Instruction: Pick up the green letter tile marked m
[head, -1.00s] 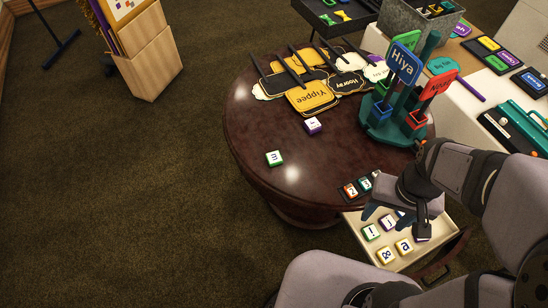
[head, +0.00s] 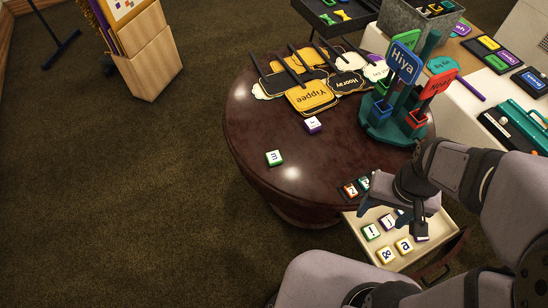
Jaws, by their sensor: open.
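The green letter tile marked m (head: 274,158) lies on the dark round table (head: 245,130), near its left front edge. Its top face is white with green sides. My gripper (head: 370,220) is at the table's front right edge, over the open drawer. It is open and apart from the green tile, to its right and nearer me. The space between its fingers is only partly visible, and I see nothing held.
A purple tile (head: 312,125) lies behind the green one. An orange tile (head: 350,190) sits by the gripper. The open drawer (head: 412,262) holds several tiles. Party signs (head: 312,97) and a green stand (head: 385,130) fill the back. The table's left front is clear.

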